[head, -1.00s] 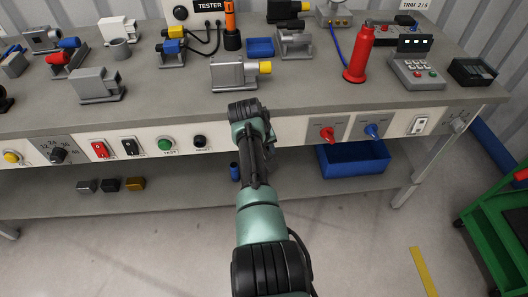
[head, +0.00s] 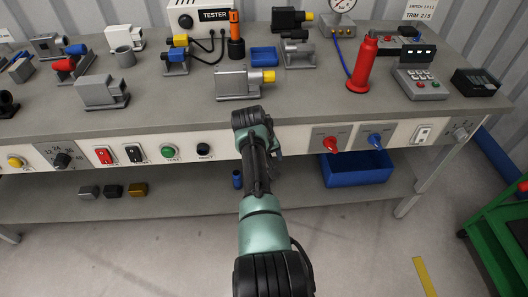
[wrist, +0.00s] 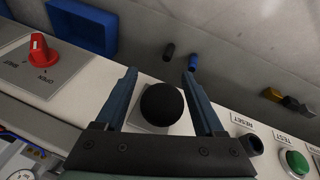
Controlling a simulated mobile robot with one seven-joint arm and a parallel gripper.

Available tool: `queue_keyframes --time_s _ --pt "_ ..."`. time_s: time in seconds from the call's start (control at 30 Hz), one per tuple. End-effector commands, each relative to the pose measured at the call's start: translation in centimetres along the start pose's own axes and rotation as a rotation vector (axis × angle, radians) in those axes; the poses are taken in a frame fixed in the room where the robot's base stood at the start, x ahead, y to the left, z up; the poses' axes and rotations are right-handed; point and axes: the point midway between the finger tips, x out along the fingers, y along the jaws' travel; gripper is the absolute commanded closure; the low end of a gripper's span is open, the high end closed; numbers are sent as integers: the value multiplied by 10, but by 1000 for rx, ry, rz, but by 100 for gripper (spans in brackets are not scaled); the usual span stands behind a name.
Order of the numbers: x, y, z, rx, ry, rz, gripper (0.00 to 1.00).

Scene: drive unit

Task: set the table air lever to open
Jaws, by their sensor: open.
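A round black knob (wrist: 161,104) stands out from a light plate on the bench's front panel, between the RESET button and the red lever. I cannot read a table air label on it. My gripper (wrist: 160,76) is open, with one finger on each side of the black knob and gaps visible on both sides. In the head view my arm hides this knob. The red lever (head: 330,144) also shows in the wrist view (wrist: 39,50), with OPEN printed beside it. A blue lever (head: 374,140) sits right of the red one.
A blue bin (head: 355,170) stands on the lower shelf under the levers. The RESET button (wrist: 249,144) and green TEST button (wrist: 293,162) are close to my gripper. A grey fixture (head: 238,86) stands on the bench top above. A green cart (head: 500,220) is at the right.

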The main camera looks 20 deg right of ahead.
Motion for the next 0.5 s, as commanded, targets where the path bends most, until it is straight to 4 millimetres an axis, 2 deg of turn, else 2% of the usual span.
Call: queue_keyframes --time_s 0.27,0.5 --pt "-39 1 -2 0 3 0 30" --pt "-82 0 -1 -1 3 0 30"
